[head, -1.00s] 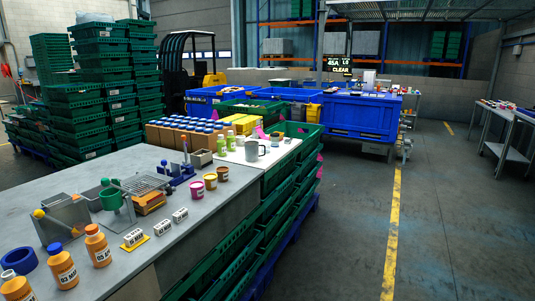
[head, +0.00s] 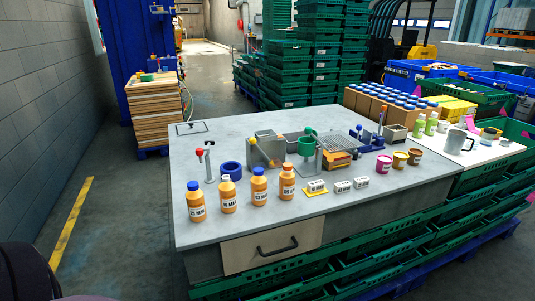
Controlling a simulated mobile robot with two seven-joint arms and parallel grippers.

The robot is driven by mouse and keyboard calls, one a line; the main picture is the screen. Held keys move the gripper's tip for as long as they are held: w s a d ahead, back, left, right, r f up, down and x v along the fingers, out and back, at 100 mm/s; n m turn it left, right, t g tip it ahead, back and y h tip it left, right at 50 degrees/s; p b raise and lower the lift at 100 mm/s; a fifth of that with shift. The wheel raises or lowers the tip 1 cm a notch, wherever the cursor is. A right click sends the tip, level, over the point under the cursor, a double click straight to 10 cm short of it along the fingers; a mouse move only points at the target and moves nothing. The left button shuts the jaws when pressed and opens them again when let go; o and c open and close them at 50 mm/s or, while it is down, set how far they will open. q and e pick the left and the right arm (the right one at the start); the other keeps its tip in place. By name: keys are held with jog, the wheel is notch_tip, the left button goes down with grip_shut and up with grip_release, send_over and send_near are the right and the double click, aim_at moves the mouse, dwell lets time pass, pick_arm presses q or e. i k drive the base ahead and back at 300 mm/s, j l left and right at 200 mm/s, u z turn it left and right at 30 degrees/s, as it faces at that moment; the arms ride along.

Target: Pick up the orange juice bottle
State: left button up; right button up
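Several orange bottles with white labels stand upright in a row near the front edge of the grey worktop (head: 218,140). The leftmost bottle (head: 196,203) has a blue cap. The rightmost bottle (head: 287,183) has an orange cap. The label print is too small to read surely. Neither gripper is in view. A dark rounded shape at the bottom left corner may be part of me.
A blue ring (head: 231,170) and a lever stand (head: 209,165) stand behind the bottles. Small white blocks (head: 342,187) lie to their right. A drawer (head: 272,245) is below the front edge. Floor is free left of the table.

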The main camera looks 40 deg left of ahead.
aim_at(227, 193)
jog(key=u, duration=1.6)
